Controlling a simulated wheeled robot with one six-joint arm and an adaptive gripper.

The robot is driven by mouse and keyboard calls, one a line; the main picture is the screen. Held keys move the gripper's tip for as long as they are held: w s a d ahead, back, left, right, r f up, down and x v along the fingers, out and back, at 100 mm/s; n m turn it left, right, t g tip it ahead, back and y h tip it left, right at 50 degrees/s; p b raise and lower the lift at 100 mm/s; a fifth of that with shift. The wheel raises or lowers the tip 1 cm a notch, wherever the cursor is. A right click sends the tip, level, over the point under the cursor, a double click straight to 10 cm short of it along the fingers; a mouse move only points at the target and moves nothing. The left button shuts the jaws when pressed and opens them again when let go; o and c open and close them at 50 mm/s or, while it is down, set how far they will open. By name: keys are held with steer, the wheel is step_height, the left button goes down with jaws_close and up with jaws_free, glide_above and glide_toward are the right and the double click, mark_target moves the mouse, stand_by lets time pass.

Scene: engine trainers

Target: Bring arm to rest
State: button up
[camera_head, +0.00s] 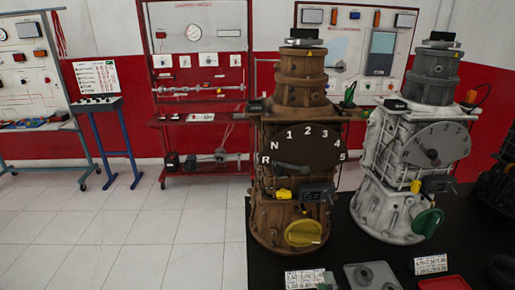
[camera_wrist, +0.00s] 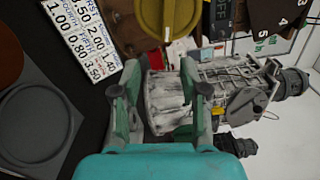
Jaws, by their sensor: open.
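My gripper (camera_wrist: 165,85) shows only in the wrist view, with its two green-grey fingers apart and nothing between them. Beyond the fingers, in the wrist view, is the white engine trainer (camera_wrist: 225,85), which appears sideways. The brown engine trainer (camera_head: 293,130) stands upright on the dark table in the head view, with a dial marked R, N and 1 to 5 and a yellow knob (camera_head: 303,233). The yellow knob also shows at the top of the wrist view (camera_wrist: 168,15). The white trainer stands to its right in the head view (camera_head: 388,150), with a green knob (camera_head: 427,223). My arm is not visible in the head view.
The black table (camera_head: 335,255) carries number cards (camera_head: 305,279), a grey tray (camera_head: 371,276) and a red tray (camera_head: 443,283). A dark trainer (camera_head: 498,180) stands at the right edge. Red and white test benches line the back wall. The tiled floor (camera_head: 120,235) at left is clear.

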steer(key=s+f+n, duration=0.1)
steer(key=s, duration=0.2)
steer(key=s+f+n, duration=0.1)
steer(key=s+f, duration=0.1)
steer(key=s, duration=0.1)
steer(key=s+f+n, duration=0.1)
steer(key=s, duration=0.2)
steer(key=shift+s+a+f+n+g, duration=0.15)
steer(key=shift+a+n+g, duration=0.15)
steer(key=shift+a+n, duration=0.1)
steer(key=s+a+r+n+g, duration=0.1)
steer(key=s+n, duration=0.7)
steer(key=s, duration=0.7)
steer(key=s+r+n+g, duration=0.1)
steer(key=s+r+n, duration=0.1)
steer(key=s+n, duration=0.6)
steer(key=s, duration=0.7)
steer(key=shift+s+a, duration=0.25)
steer(key=shift+a, duration=0.1)
steer(key=shift+r, duration=0.1)
